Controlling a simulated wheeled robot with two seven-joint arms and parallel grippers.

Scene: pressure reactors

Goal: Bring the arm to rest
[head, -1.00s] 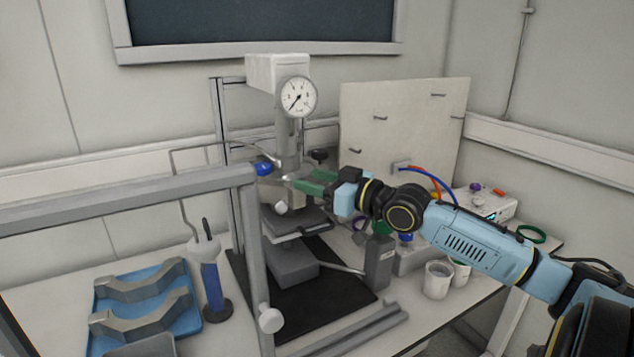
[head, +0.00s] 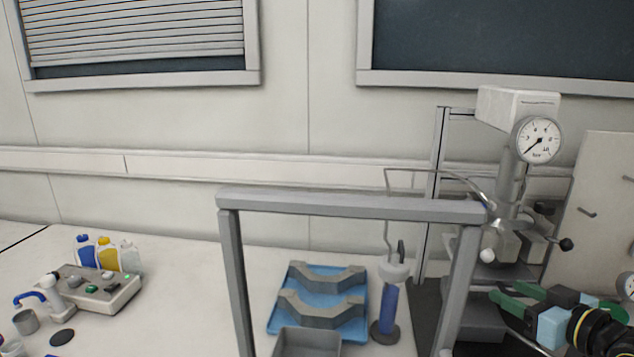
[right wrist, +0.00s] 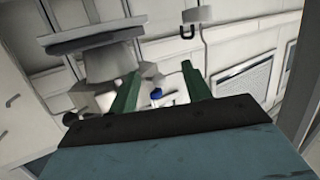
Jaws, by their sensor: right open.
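My right gripper (head: 507,298) is at the lower right of the head view, in front of the pressure reactor (head: 513,180). Its two green fingers stand apart with nothing held between them. In the right wrist view the open fingers (right wrist: 160,75) point toward reactor parts, and a small blue part (right wrist: 157,94) shows in the gap, apart from both fingers. The reactor has a round white pressure gauge (head: 538,140) and a white top box. My right arm is cut off by the picture's edge. My left gripper is not in view.
A grey frame (head: 350,205) stands in front of the bench. A control box (head: 95,290) and bottles stand at the left. The bench between is largely clear.

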